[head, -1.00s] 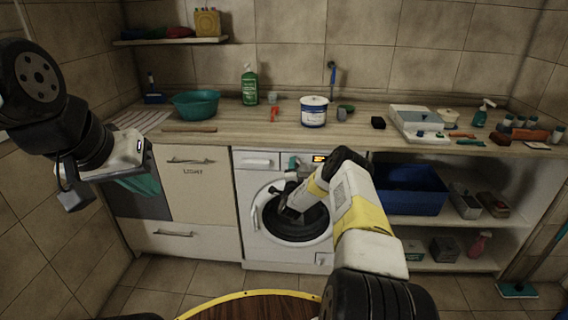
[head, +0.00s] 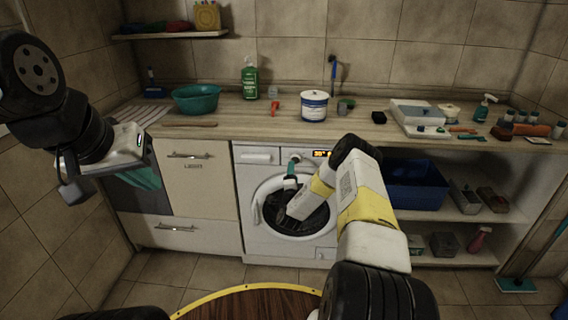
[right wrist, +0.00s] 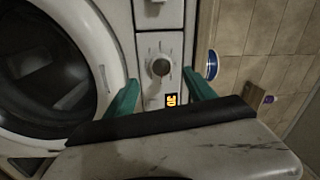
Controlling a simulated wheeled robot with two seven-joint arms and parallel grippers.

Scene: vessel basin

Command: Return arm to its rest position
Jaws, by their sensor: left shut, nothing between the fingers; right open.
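My right arm (head: 345,195) reaches in front of the white washing machine (head: 255,180). Its gripper (head: 291,180) is small here, just below the control panel dial (head: 295,158). In the right wrist view its teal fingers (right wrist: 160,92) are apart and empty. The dial (right wrist: 159,66) appears between and beyond them; contact cannot be judged. My left gripper (head: 147,178) is raised at the left before the cabinet and dark oven front, its teal fingers shut and empty.
The counter (head: 240,118) holds a teal basin (head: 196,100), a green bottle (head: 250,82) and a white-and-blue tub (head: 314,106). A blue crate (head: 418,190) sits on the shelf at right. A round wooden table top (head: 250,306) is in front.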

